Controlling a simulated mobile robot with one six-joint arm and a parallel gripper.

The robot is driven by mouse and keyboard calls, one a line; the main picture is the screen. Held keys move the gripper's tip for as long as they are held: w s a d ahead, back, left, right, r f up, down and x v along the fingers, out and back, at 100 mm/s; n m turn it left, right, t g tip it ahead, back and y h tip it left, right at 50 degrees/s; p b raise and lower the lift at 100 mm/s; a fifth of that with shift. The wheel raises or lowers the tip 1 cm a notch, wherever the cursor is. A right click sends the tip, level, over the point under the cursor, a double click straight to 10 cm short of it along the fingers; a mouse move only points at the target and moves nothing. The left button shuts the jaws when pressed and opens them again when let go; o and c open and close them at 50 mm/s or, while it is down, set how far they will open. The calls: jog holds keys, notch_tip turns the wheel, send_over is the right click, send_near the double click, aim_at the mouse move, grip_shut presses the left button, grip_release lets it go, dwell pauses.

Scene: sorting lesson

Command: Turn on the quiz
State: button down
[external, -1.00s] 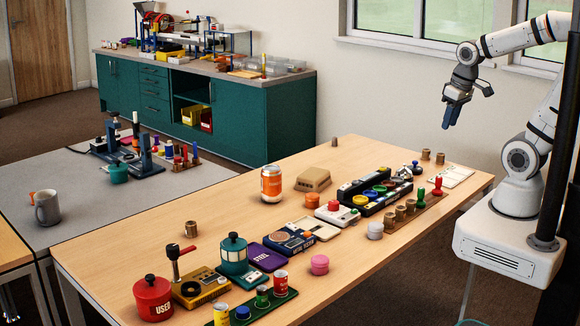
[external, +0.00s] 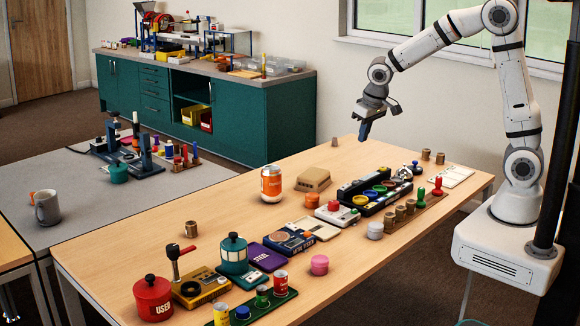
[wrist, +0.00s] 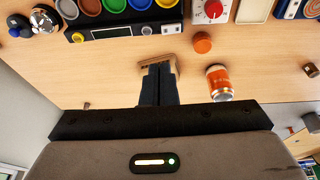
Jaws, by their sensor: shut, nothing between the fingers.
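A black console (external: 351,188) with a row of coloured round pads and a raised back bar stands right of the table's middle. It is the likeliest quiz unit, but I cannot read a label on it. In the wrist view the console (wrist: 128,21) lies along the top edge, partly cut off, with a small yellow button (wrist: 78,37) at the left of its near face. My gripper (external: 364,139) is shut and empty, in the air above and behind the console. In the wrist view its fingers (wrist: 158,70) point at a tan box, partly hiding it.
The tan box (external: 313,179), an orange can (external: 271,183) and an orange pot (external: 312,200) stand left of the console. A white box with a red knob (external: 333,205) is close by.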

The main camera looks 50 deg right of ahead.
jog(key=shift+w+a+f, duration=0.55)
jog(key=shift+w+a, duration=0.15)
jog(key=shift+a, duration=0.05)
jog(key=shift+f, duration=0.1)
send_near(348, 184)
jog(key=x, duration=0.5)
jog(key=shift+w+f, duration=0.15)
jog(key=shift+w, duration=0.15)
jog(key=shift+f, duration=0.6)
